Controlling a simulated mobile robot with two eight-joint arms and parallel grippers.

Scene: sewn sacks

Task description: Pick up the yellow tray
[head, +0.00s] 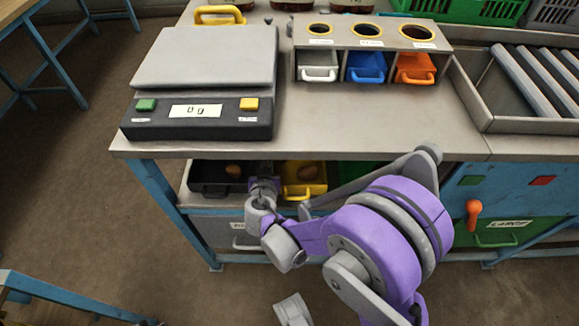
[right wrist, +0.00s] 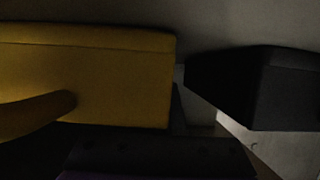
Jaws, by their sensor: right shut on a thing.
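The yellow tray (head: 318,188) is on the lower shelf under the bench, with a brown lump inside and a handle on its front. My right gripper (head: 264,182) reaches in at its left side, beside the black tray (head: 208,188). In the right wrist view the yellow tray (right wrist: 110,80) fills the left, its handle at the lower left, and the dark gripper (right wrist: 150,152) lies against its lower edge. The right gripper is shut on the yellow tray; the exact contact is dark and partly hidden.
The black tray also shows close by in the right wrist view (right wrist: 262,90). The bench top (head: 350,120) overhangs the shelf. A scale (head: 205,60) and a rack with grey, blue and orange drawers (head: 367,68) stand on it.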

